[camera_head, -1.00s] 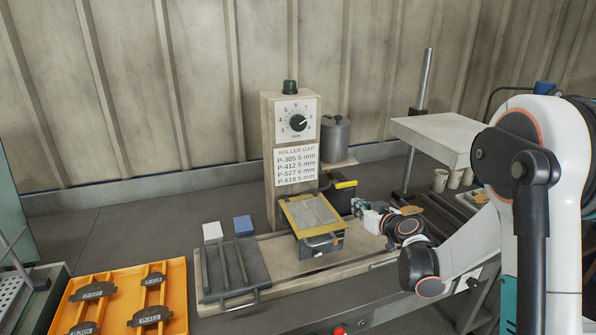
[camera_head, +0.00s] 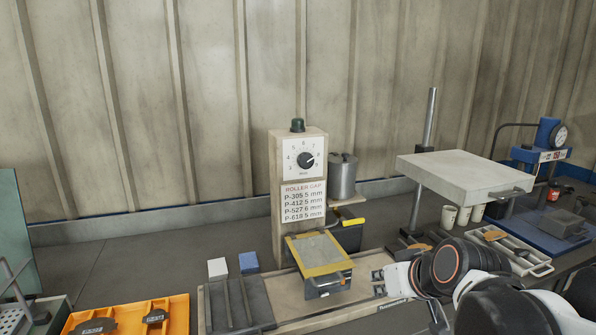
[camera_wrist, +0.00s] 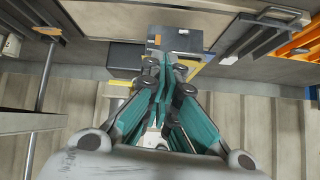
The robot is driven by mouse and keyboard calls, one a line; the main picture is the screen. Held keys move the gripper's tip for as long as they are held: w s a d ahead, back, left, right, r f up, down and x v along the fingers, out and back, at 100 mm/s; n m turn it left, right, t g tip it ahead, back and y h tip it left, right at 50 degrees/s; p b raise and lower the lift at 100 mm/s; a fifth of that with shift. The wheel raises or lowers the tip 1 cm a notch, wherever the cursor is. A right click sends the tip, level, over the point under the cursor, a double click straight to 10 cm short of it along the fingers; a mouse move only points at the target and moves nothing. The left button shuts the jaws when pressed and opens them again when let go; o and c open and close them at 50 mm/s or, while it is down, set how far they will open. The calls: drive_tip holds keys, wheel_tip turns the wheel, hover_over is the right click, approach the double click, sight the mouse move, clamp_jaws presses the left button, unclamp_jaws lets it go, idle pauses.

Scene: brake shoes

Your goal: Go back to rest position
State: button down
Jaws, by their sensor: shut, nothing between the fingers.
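My gripper (camera_wrist: 165,75) fills the middle of the wrist view, its teal-padded fingers together with nothing between them. In the head view its end (camera_head: 380,276) shows just right of the yellow-framed tray (camera_head: 312,248), apart from it as far as I can tell. My white and black arm runs from there to the lower right corner. The tray sits on the wooden base of the roller gap stand (camera_head: 284,165), whose dial (camera_head: 305,160) points to the right.
An orange tray (camera_head: 180,318) with labelled shoes is at lower left, beside a dark slotted rack (camera_head: 240,303). A grey raised plate (camera_head: 465,175), cups (camera_head: 448,216) and a blue gauge press (camera_head: 548,140) stand to the right.

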drive_tip(key=s+d+f+m+g+h, duration=0.1)
drive_tip(key=s, duration=0.6)
drive_tip(key=s+d+f+h, duration=0.1)
drive_tip(key=s+d, duration=0.1)
drive_tip(key=s, duration=0.5)
drive_tip(key=shift+s+d+f+m+g+h, duration=0.15)
drive_tip(key=shift+s+f+m+g+h, duration=0.15)
drive_tip(key=shift+f+m+g, duration=0.1)
